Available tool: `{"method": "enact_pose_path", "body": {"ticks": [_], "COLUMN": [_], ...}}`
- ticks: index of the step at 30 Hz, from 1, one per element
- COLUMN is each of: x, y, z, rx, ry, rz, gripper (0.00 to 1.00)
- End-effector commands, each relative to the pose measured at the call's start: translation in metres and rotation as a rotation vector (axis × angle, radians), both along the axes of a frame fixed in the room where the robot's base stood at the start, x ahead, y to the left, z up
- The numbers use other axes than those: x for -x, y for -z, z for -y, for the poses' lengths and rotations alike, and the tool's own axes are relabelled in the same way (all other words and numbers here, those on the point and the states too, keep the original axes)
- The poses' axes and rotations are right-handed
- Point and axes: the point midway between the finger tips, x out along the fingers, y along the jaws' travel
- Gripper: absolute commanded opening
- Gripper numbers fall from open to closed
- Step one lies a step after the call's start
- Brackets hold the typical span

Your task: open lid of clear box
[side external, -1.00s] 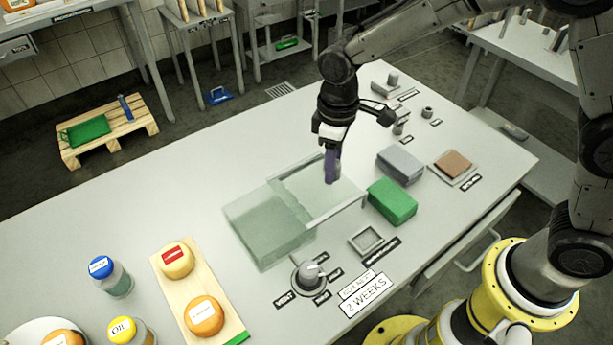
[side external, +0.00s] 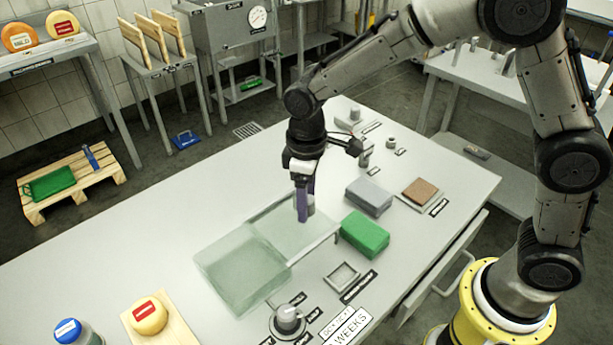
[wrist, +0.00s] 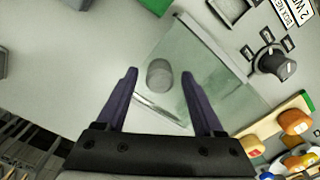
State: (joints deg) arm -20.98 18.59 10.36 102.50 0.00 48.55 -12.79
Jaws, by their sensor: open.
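The clear box (side external: 243,272) sits on the white table as a greenish transparent block. Its clear lid panel (side external: 283,222) extends from it toward the back right; I cannot tell exactly how far the two overlap. A grey round knob (wrist: 159,73) stands on the panel. My gripper (side external: 303,212) has purple fingers and points down over the panel. In the wrist view my gripper (wrist: 159,77) is open, with one finger on each side of the knob; I see gaps between them. The knob is partly hidden by a finger in the side view.
A green block (side external: 364,234) lies close to the panel's right end, with a grey block (side external: 369,196) behind it. A dial (side external: 287,318) and a small square tray (side external: 343,276) are in front. Cheese wheels (side external: 148,315) stand at front left.

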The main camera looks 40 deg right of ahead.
Motion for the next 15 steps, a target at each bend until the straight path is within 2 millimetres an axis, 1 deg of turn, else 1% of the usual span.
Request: {"method": "enact_pose_path", "body": {"ticks": [5,9,15], "x": [-0.001,-0.001,-0.001], "y": [-0.03,-0.062,-0.102], "z": [0.0,0.0,0.0], "rx": [-0.003,-0.003,-0.003], "ry": [0.0,0.0,0.0], "rz": [0.008,0.008,0.006], "gripper": [0.69,0.69,0.69]}}
